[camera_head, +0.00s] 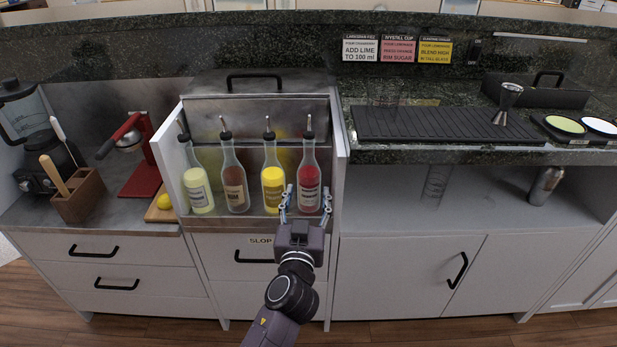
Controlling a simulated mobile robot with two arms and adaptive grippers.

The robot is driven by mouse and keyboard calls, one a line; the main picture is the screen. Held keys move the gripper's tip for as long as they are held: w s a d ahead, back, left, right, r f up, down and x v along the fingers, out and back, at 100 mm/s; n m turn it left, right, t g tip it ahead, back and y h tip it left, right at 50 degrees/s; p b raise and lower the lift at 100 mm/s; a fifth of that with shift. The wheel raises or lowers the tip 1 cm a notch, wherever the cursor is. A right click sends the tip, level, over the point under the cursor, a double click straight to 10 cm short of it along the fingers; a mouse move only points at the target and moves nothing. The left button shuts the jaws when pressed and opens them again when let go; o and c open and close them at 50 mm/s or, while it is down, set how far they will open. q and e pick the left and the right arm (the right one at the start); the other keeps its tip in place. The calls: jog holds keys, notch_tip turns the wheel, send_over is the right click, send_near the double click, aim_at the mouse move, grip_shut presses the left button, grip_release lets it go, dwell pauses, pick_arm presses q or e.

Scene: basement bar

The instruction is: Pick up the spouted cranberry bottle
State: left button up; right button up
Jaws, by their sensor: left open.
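The spouted cranberry bottle (309,175) is the rightmost bottle in the speed rail, with red liquid, a pale label and a dark pourer with a metal spout. It stands upright beside the compartment's right wall. My left gripper (307,203) is open at its lower part, one finger showing on each side of the bottle in the picture. I cannot tell whether the fingers touch it. The bottle's base is partly hidden by the gripper. My right gripper is not in view.
A yellow bottle (272,178) stands close left of the left finger, with a brown bottle (234,182) and a pale green bottle (197,182) farther left. A black-handled lid (255,85) lies behind. The right shelf (400,205) is mostly free.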

aim_at(309, 175)
pick_arm(q)
jog(key=w, duration=0.7)
jog(key=shift+w+d+r, duration=0.1)
jog(key=shift+d+r, duration=0.15)
jog(key=shift+c, duration=0.7)
jog(key=c, duration=1.3)
jog(key=shift+r, duration=0.15)
